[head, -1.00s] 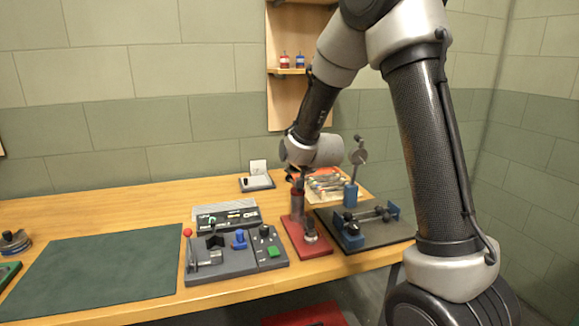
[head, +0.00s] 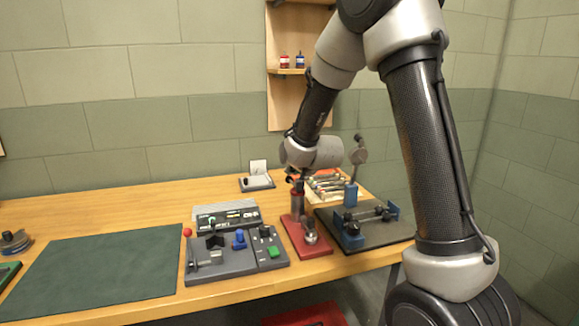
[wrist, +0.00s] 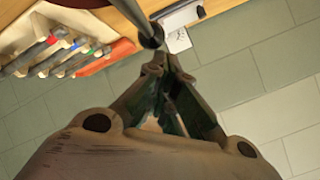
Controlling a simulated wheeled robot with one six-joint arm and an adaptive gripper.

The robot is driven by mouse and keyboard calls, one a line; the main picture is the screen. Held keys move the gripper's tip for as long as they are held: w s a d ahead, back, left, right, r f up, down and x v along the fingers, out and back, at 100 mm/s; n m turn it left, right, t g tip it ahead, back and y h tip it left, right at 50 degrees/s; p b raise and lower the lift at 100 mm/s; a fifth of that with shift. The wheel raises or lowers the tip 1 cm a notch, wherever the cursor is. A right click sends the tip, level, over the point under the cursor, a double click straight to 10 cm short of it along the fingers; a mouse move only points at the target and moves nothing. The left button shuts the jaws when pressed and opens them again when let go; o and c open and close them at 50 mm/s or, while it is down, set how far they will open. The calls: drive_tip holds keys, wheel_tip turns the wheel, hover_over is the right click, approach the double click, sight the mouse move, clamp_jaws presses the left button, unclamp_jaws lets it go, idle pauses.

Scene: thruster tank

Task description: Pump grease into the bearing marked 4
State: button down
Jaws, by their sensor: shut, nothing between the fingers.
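A red-based device (head: 308,240) with an upright cylinder (head: 297,203) and a round metal fitting stands on the bench, right of centre; it looks like the grease pump. My gripper (head: 296,180) is just above its cylinder, small and partly blended with it in the head view. In the wrist view my gripper's fingers (wrist: 158,75) are closed together and empty. A rod with a dark round end (wrist: 150,38) lies just beyond the fingertips; I cannot tell whether they touch. A dark board (head: 375,238) to the right carries blue supports (head: 350,236) and a shaft. No bearing number is readable.
A grey control panel (head: 215,265) with a green button is left of the red base. A tray of tools (head: 330,188) and a blue stand with a round head (head: 357,157) are behind. A green mat (head: 95,270) leaves clear room at the left.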

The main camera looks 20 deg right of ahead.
drive_tip(key=shift+s+r, duration=0.25)
drive_tip(key=shift+r, duration=0.65)
drive_tip(key=shift+s+r, duration=0.25)
drive_tip(key=shift+r, duration=0.6)
drive_tip(key=shift+s+r, duration=0.25)
drive_tip(key=shift+r, duration=0.65)
drive_tip(key=r, duration=0.2)
drive_tip(key=s+r, duration=0.1)
drive_tip(key=r, duration=0.1)
drive_tip(key=shift+s+r, duration=0.15)
drive_tip(key=shift+r, duration=0.25)
